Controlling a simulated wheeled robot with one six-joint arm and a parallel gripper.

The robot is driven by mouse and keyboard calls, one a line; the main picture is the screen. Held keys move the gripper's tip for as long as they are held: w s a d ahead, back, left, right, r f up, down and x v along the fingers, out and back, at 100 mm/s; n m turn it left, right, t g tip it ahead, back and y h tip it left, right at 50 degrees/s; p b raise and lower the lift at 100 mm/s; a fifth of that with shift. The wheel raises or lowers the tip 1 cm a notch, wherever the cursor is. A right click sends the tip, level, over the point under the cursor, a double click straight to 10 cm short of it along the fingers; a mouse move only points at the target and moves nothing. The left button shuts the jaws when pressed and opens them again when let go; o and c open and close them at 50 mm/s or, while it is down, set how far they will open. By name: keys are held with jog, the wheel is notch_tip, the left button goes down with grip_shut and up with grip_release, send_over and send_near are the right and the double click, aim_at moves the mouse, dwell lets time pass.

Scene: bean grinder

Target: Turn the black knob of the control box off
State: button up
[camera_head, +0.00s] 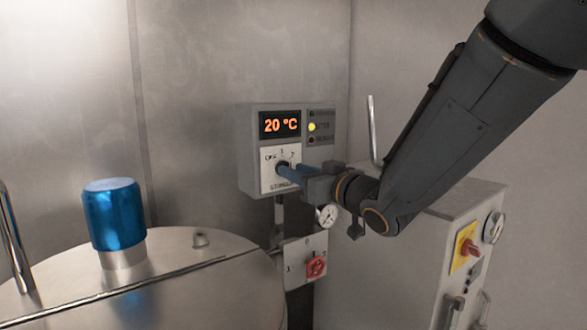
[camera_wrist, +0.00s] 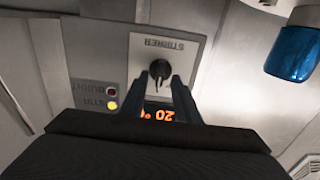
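The grey control box (camera_head: 246,150) is on the wall in the head view, with a lit orange "20 °C" display (camera_head: 280,125). Its black knob (camera_head: 282,166) sits on a white label plate below the display and is partly hidden by my fingers. In the wrist view, which shows the box upside down, the black knob (camera_wrist: 159,71) stands out with its grip roughly along the fingers' direction. My gripper (camera_head: 287,172) is at the knob. In the wrist view my gripper (camera_wrist: 159,80) is open, with one finger on each side of the knob; contact cannot be told.
A yellow lamp (camera_head: 312,127) glows on the box. Below are a gauge (camera_head: 327,215) and a red switch (camera_head: 316,267). A steel vessel (camera_head: 190,290) with a blue cap (camera_head: 114,215) stands left. A grey cabinet (camera_head: 400,260) stands right, under my arm.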

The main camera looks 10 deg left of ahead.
jog(key=shift+w+a, duration=0.45)
jog(key=shift+a, duration=0.1)
grip_shut()
jog(key=shift+f+n+b, duration=0.1)
jog(key=shift+n+b, duration=0.2)
jog(key=shift+b, duration=0.05)
jog(key=n+b, duration=0.8)
jog(key=shift+s+a, duration=0.1)
jog(key=shift+n, duration=0.3)
